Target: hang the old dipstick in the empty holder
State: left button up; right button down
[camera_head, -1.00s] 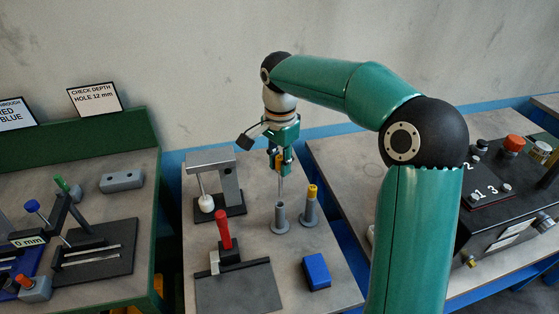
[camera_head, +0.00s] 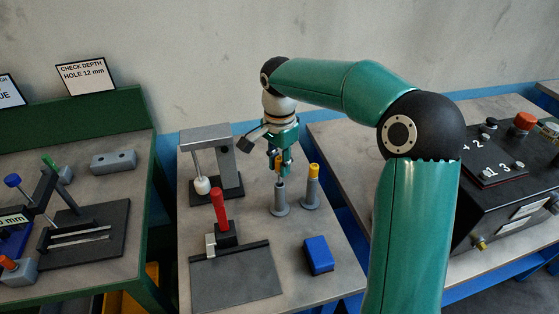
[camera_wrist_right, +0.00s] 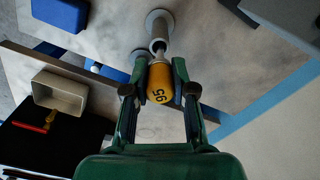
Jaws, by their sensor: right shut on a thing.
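My right gripper (camera_head: 282,170) is shut on the yellow handle (camera_head: 278,162) of a dipstick and holds it upright. My left gripper is out of view.
A grey stand (camera_head: 216,163) with a white-tipped rod is left of the holders. A red-handled tool (camera_head: 219,210) and dark plate (camera_head: 236,282) lie nearer. A blue block (camera_head: 318,255) is in front. A black control box (camera_head: 500,195) stands right.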

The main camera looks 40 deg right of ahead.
jog(key=shift+f+b, duration=1.4)
jog(key=shift+f, duration=0.75)
jog(key=c, duration=0.9)
grip_release()
notch_tip(320, 180, up, 11)
jog(key=shift+r, duration=0.4)
jog(key=shift+s, duration=0.15)
